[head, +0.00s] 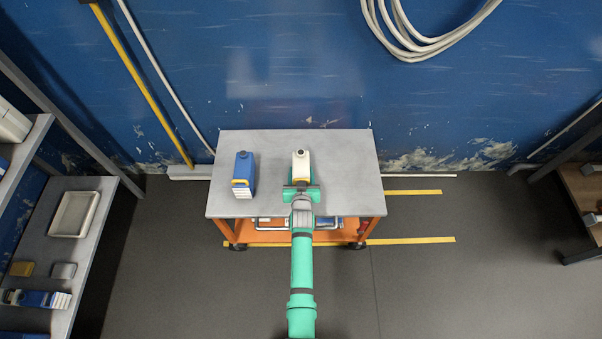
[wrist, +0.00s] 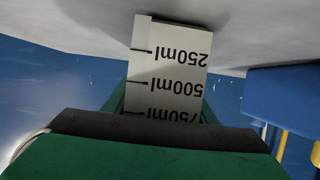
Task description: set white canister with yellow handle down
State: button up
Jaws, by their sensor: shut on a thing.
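The white canister (head: 301,158) stands upright over the grey top of the cart (head: 345,165), right of the blue canister. Its yellow handle is largely hidden by my gripper (head: 301,187), which reaches in from the front and is shut on it. In the wrist view the white canister (wrist: 168,60) shows upside-down volume marks between the green fingers. Its base end is close to the grey surface (wrist: 260,25); I cannot tell whether it touches.
A blue canister (head: 243,170) with a yellow handle stands on the cart's left part; it also shows in the wrist view (wrist: 285,92). The cart top's right side is bare. A blue wall (head: 290,60) rises behind. A shelf with a tray (head: 74,214) is at left.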

jog(key=shift+f, duration=0.1)
jog(key=o, duration=1.2)
jog(key=shift+s, duration=0.1)
jog(key=s+f+v, duration=0.1)
jog(key=f+v, duration=0.2)
jog(key=v, duration=2.1)
jog(key=shift+t, duration=0.9)
jog(key=s+r, duration=0.6)
jog(key=s, duration=0.2)
jog(key=s+r, duration=0.6)
jog(key=s, duration=0.2)
jog(key=s+r, duration=0.7)
jog(key=s, duration=0.1)
jog(key=shift+s+a, duration=0.3)
jog(key=shift+a, duration=0.05)
